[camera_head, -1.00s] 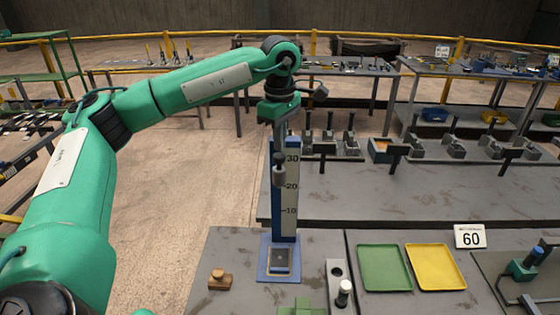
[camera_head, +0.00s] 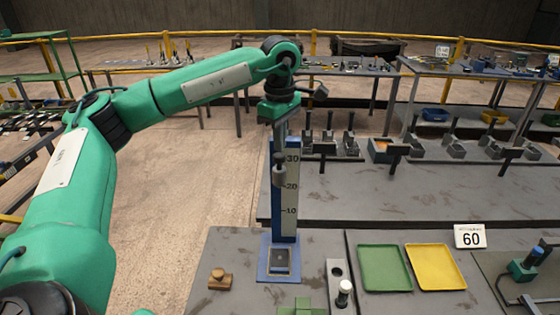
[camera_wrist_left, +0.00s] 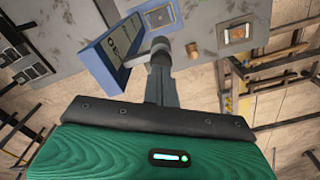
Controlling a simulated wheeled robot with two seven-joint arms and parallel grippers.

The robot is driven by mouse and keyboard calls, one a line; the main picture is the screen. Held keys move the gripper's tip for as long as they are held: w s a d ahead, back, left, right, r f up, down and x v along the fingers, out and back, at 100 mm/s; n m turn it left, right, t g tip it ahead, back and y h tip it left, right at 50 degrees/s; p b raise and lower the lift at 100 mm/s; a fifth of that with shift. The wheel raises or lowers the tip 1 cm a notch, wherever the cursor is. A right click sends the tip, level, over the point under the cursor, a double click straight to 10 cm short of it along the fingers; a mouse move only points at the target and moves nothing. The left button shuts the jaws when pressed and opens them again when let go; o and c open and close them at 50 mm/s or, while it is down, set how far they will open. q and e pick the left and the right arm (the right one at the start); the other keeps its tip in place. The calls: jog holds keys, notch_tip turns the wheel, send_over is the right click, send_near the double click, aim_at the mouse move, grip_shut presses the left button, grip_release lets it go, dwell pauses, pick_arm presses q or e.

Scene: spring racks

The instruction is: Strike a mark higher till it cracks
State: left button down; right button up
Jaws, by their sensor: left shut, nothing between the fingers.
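A blue stand with a white scale (camera_head: 290,185) marked 10, 20 and 30 rises from a blue base with a dark square pad (camera_head: 280,261). In the left wrist view the pad (camera_wrist_left: 159,17) shows beyond the scale's blue side (camera_wrist_left: 103,60). A grey cylindrical weight (camera_head: 279,170) is up in front of the scale, between 20 and 30, well above the pad. My left gripper (camera_head: 280,137) points down just above the weight, and is shut. I cannot tell whether its fingers touch the weight. My right gripper is not in view.
A grey holder with a white-topped peg (camera_head: 344,290), a green tray (camera_head: 384,268), a yellow tray (camera_head: 435,267) and a 60 sign (camera_head: 471,236) are to the right. Grey devices (camera_head: 345,146) line the bench behind.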

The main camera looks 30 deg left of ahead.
aim_at(280, 166)
pick_arm(q)
jog(key=shift+f, duration=0.15)
jog(key=shift+f+b, duration=1.05)
jog(key=shift+f, duration=0.15)
jog(key=shift+r, duration=0.1)
dwell(0.4)
